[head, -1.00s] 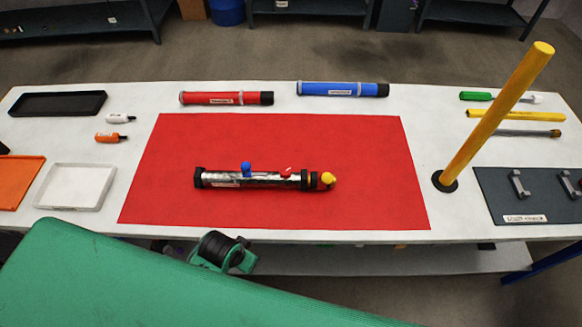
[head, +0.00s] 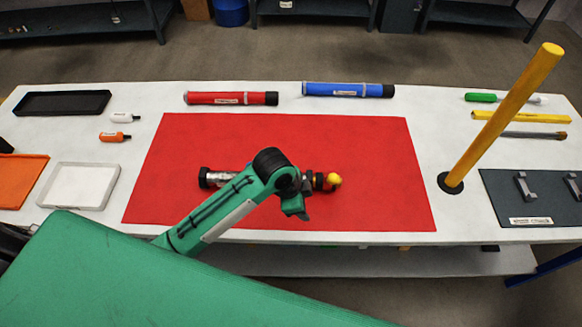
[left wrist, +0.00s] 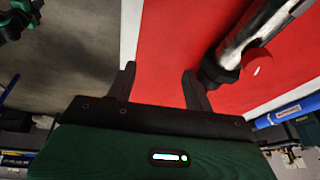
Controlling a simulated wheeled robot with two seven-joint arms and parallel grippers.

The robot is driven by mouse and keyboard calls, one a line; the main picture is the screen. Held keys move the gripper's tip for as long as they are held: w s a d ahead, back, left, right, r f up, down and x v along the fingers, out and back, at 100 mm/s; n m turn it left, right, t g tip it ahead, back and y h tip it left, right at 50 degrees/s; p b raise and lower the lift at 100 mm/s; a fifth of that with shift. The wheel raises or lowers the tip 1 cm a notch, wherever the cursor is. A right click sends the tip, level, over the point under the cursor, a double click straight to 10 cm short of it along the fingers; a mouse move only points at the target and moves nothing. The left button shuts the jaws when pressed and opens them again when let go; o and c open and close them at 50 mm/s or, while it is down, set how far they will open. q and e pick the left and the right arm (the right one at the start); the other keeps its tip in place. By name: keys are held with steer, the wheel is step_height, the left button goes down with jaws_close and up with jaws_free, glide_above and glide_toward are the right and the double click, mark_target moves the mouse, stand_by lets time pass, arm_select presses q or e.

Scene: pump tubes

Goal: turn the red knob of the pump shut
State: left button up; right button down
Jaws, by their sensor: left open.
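The pump (head: 216,178) lies flat on the red mat in the head view. My left arm passes over it there and hides its middle, with the red and blue knobs; its yellow end cap shows on the right. In the left wrist view the silver pump (left wrist: 262,28) runs along the upper right, with the red knob (left wrist: 238,65) standing out from it, bearing a white mark and partly blending with the mat. My left gripper (left wrist: 160,82) is open and empty, its fingers left of the knob and apart from it. My right gripper is not in view.
A yellow post (head: 500,115) stands upright right of the mat (head: 375,145). A red tube (head: 230,98) and a blue tube (head: 347,90) lie behind the mat. A white tray (head: 78,186) and an orange tray (head: 20,180) are at the left. The mat's right part is clear.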

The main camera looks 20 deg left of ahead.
arm_select(q)
steer(key=w+a+r+m+g+y, duration=0.1)
steer(key=w+a+r+m+y, duration=0.15)
steer(key=w+r+m, duration=0.3)
steer(key=w+a+r+m+g+y, duration=0.1)
steer(key=w+a+r+m, duration=0.35)
steer(key=r, duration=0.25)
steer(key=shift+n, duration=0.4)
steer(key=f+p, duration=0.1)
steer(key=f, duration=0.3)
steer(key=f+p, duration=0.1)
steer(key=f, duration=0.4)
steer(key=f+p, duration=0.1)
steer(key=f, duration=0.3)
steer(key=shift+w+d+f, duration=0.2)
steer(key=shift+d+f, duration=0.05)
steer(key=shift+f, duration=0.05)
steer(key=c, duration=1)
